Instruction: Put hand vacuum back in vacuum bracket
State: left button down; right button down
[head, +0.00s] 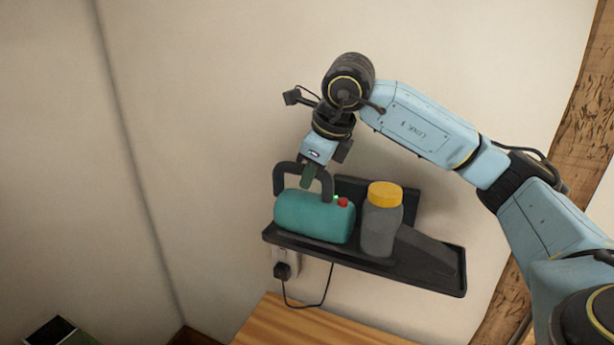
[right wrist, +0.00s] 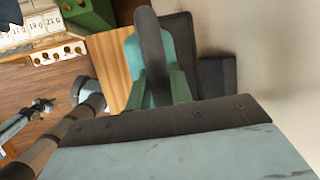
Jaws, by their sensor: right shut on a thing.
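The hand vacuum has a rounded teal body (head: 310,216), a dark arched handle and a red button. It is at the left part of the vacuum bracket (head: 375,267), a dark wall-mounted tray with a raised back. Its underside looks level with the tray, but I cannot tell whether it rests fully there. My right gripper (head: 311,181) comes from above and is shut on the handle. In the right wrist view the green fingers (right wrist: 160,86) straddle the handle above the teal body (right wrist: 132,55). My left gripper is not in view.
A grey bottle with a yellow lid (head: 382,222) stands beside the teal body. A dark grey wedge (head: 428,250) lies to its right; whether it joins the vacuum is hidden. A wall socket with a plug and cord (head: 284,268) is below. A wooden surface (head: 300,325) lies lower.

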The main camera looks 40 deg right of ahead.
jog(key=shift+w+d+f+b, duration=0.4)
jog(key=shift+d+f, duration=0.2)
jog(key=shift+d, duration=0.15)
jog(key=shift+w+d+f+b, duration=0.4)
jog(key=shift+d+f, duration=0.25)
jog(key=shift+d, duration=0.1)
jog(key=shift+w+d+f+b, duration=0.3)
jog(key=shift+w+d+f, duration=0.1)
jog(key=shift+d+f, duration=0.3)
jog(key=shift+r, duration=0.1)
jog(key=c, duration=1.2)
grip_release()
jog(key=shift+c, duration=0.2)
jog(key=shift+o, duration=0.4)
jog(key=v, duration=1.3)
jog(key=shift+r, duration=0.15)
